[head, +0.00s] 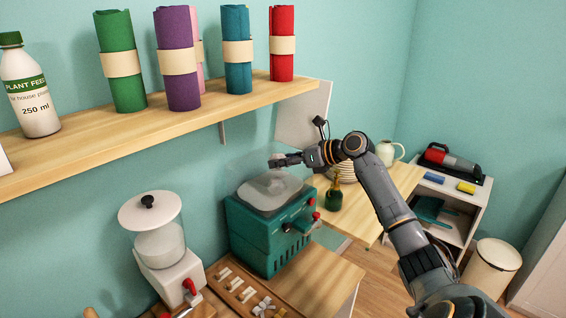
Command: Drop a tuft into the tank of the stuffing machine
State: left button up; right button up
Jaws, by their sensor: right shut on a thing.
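My left gripper is out of view.
A wooden shelf (215,107) with fabric rolls (178,60) and a plant feed bottle (30,90) overhangs the back left. A white machine with a glass jar (160,243) stands left. A dark green bottle (334,198) stands right of the teal box. Small parts lie in front.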

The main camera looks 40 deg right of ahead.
jog(key=shift+s+f, duration=0.1)
jog(key=shift+f, duration=0.65)
